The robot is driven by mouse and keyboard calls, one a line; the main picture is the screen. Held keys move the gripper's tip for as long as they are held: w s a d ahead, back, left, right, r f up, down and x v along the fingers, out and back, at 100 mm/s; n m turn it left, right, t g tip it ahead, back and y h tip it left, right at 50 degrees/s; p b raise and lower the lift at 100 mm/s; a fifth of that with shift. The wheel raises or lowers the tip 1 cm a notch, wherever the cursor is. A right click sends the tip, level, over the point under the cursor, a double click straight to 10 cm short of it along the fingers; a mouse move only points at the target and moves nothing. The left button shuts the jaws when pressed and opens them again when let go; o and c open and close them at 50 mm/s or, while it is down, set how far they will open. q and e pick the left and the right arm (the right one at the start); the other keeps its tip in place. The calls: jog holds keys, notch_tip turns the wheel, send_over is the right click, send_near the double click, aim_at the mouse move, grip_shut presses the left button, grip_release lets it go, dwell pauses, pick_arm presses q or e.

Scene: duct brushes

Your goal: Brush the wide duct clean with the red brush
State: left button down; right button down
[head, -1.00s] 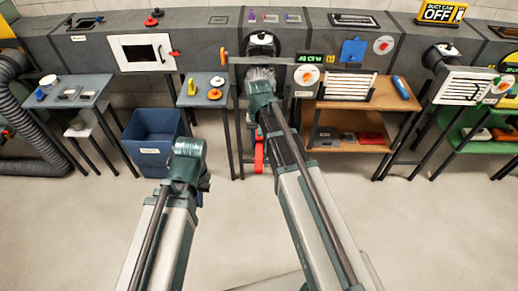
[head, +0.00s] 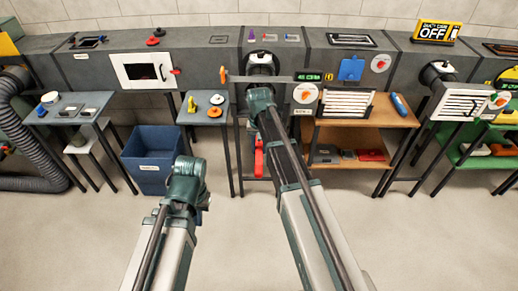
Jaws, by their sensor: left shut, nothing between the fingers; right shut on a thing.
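The wide duct's dark round opening (head: 262,66) is at the top middle of the head view, with a flat bar across it. My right gripper (head: 261,97) is at the lower edge of this opening, seen from behind. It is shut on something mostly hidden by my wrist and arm. A red part (head: 258,158), seemingly the red brush, shows below and left of my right arm. The bristles cannot be seen now. My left gripper (head: 203,201) is shut and empty in the lower left, over open floor, its fingers barely visible.
A wooden bench (head: 375,115) with a white grille stands to the right. A reading panel (head: 309,77) is beside the opening. The front floor is clear.

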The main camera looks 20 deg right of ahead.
jog(key=shift+w, duration=0.1)
jog(key=shift+w+d+r, duration=0.1)
jog(key=shift+w+d, duration=0.7)
jog(key=shift+w, duration=1.9)
jog(key=shift+w+d+f, duration=0.1)
jog(key=shift+w+d, duration=0.65)
jog(key=shift+w, duration=1.95)
jog(key=shift+w+d+r, duration=0.1)
jog(key=shift+w+d, duration=0.7)
jog(key=shift+w, duration=1.9)
jog(key=shift+s, duration=0.15)
jog(key=shift+s+a, duration=0.75)
jog(key=shift+s, duration=1.9)
jog(key=shift+s+a, duration=0.8)
jog(key=shift+s, duration=1.85)
jog(key=shift+s+a, duration=0.75)
jog(key=shift+s, duration=1.9)
jog(key=shift+w, duration=0.1)
jog(key=shift+w+d, duration=0.8)
jog(key=shift+w, duration=1.9)
jog(key=shift+w+d, duration=0.75)
jog(key=shift+w, duration=1.9)
jog(key=shift+w+d, duration=0.8)
jog(key=shift+w, duration=1.9)
jog(key=shift+s, duration=0.15)
